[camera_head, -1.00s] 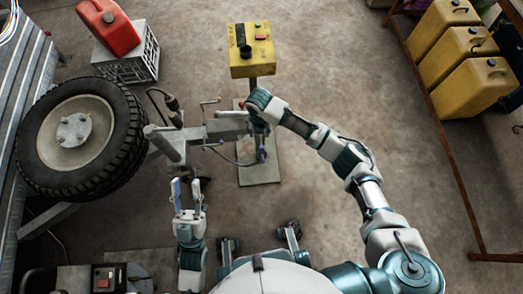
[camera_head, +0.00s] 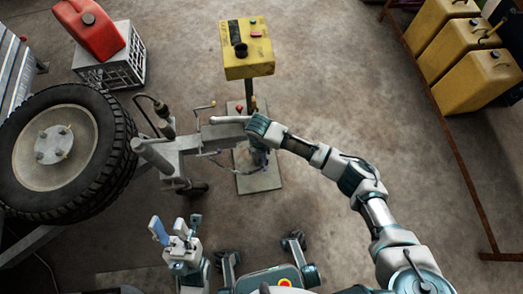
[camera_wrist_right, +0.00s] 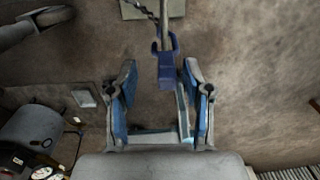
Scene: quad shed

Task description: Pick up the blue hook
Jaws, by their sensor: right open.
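The blue hook (camera_wrist_right: 168,72) hangs from a thin rod or strap in the right wrist view. Its lower end lies between the fingertips of my right gripper (camera_wrist_right: 160,70), nearer the right finger, and I see no contact. My right gripper is open and empty. In the head view my right arm reaches down over the trailer's front end, and its wrist largely hides the gripper and hook. My left gripper (camera_head: 176,221) is open and empty at the lower left, away from the hook.
A yellow control box (camera_head: 248,58) stands on a post just beyond my right wrist. The trailer coupling (camera_head: 165,152) and large wheel (camera_head: 62,150) are to the left. A red can (camera_head: 90,28) sits on a crate (camera_head: 118,68). Yellow cans (camera_head: 470,80) stand at the right. Floor at right is clear.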

